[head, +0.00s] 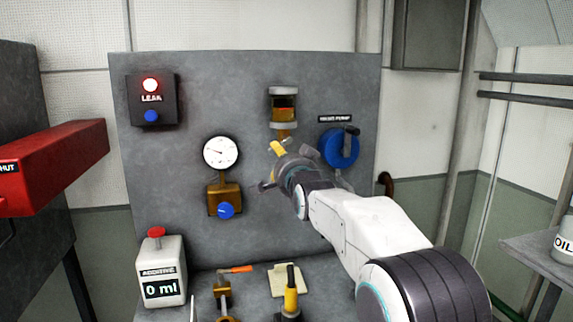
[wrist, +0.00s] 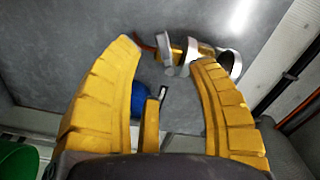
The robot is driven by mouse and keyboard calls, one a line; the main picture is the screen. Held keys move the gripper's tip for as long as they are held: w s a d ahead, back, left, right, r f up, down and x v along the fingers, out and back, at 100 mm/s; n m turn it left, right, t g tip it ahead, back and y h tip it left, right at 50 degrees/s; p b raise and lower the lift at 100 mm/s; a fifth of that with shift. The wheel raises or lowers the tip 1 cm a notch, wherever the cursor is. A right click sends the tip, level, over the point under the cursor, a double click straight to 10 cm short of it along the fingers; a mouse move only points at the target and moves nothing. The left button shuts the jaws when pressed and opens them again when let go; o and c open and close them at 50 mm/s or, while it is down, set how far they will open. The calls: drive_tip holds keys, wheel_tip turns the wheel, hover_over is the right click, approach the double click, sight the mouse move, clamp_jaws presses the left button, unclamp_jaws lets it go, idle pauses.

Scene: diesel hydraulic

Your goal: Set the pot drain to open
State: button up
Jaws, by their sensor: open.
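The pot (head: 284,104) is a glass bowl with amber liquid between pale caps, high on the grey panel. A brass fitting (head: 284,133) is under it. A small yellow piece (head: 278,147) shows just below; I cannot tell if it is the drain lever or part of my gripper. My gripper (head: 274,166) is in front of the panel, below the pot. A brass fitting with silver parts (wrist: 195,54) is beyond the right fingertip. The drain's setting cannot be read.
A blue priming pump (head: 340,148) with a dark handle is right of my gripper. A gauge (head: 221,152) and blue knob (head: 226,211) are to its left. A lit red leak lamp (head: 150,85) is upper left. An additive bottle (head: 160,270) and tools stand on the bench.

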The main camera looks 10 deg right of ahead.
drive_tip(key=shift+s, duration=1.4)
